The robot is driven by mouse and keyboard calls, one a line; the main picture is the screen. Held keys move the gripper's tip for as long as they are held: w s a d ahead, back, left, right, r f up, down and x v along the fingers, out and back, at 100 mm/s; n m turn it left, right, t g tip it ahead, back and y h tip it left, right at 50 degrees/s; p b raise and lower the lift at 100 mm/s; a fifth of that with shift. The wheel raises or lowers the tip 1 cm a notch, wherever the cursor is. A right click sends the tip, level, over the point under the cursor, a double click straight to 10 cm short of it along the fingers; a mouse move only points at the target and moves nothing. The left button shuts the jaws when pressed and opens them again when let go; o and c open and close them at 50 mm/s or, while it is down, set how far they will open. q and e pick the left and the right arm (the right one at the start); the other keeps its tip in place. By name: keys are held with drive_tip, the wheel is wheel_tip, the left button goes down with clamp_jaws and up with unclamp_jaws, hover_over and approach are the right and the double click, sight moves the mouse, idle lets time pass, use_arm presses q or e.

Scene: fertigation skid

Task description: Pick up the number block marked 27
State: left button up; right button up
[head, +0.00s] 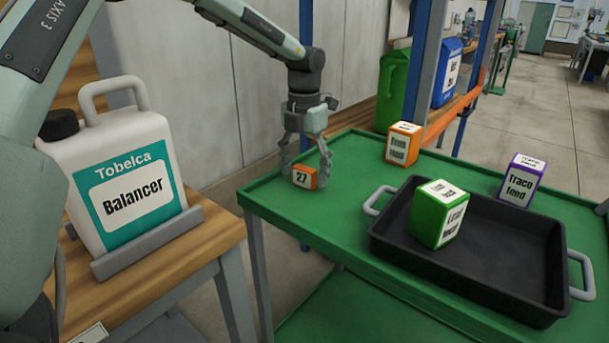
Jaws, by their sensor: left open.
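The number block marked 27 (304,177) is a small orange block with a white label. It sits near the far left corner of the green cart top (335,224). My left gripper (305,172) points down over it from above. Its fingers are open, one on the left of the block and one at its right. I cannot tell whether either finger touches the block. My right gripper does not show.
A black tray (395,240) with silver handles holds a green block (438,213). An orange-and-white block (403,144) and a purple block (520,180) stand nearby. A Balancer jug (125,180) stands on a wooden bench at left. Bare cart top lies before the 27 block.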

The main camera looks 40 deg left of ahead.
use_arm(q)
drive_tip(key=c, duration=1.2)
drive_tip(key=shift+o, duration=0.2)
drive_tip(key=shift+r, duration=0.1)
